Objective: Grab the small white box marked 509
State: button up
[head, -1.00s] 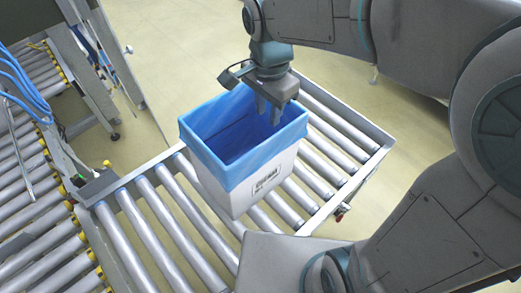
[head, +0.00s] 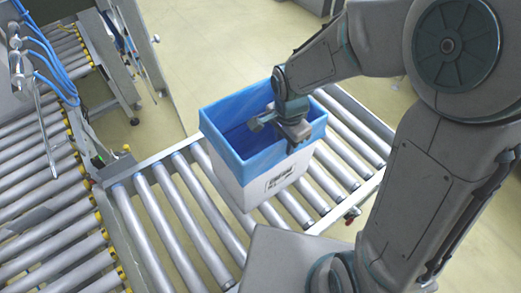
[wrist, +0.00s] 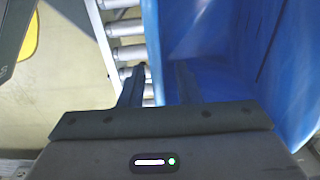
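A white box (head: 240,188) with a blue liner (head: 222,127) folded over its rim stands upright on the roller conveyor. A barcode label is on its front face; its number is too small to read. My gripper (head: 294,138) is at the box's front right rim. In the wrist view, my gripper (wrist: 160,86) has its two fingers apart, one over the blue liner (wrist: 205,45) inside and one outside over the rollers. The box wall runs between them. The lower part of the fingers is hidden in the head view.
The short roller conveyor (head: 165,203) has bare rollers left and right of the box. A longer roller line (head: 45,222) runs along the left. Blue hoses (head: 45,65) hang at the upper left. The floor behind is clear.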

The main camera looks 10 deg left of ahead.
jog(key=shift+f, duration=0.35)
jog(key=shift+c, duration=0.3)
grip_shut()
dwell(1.0)
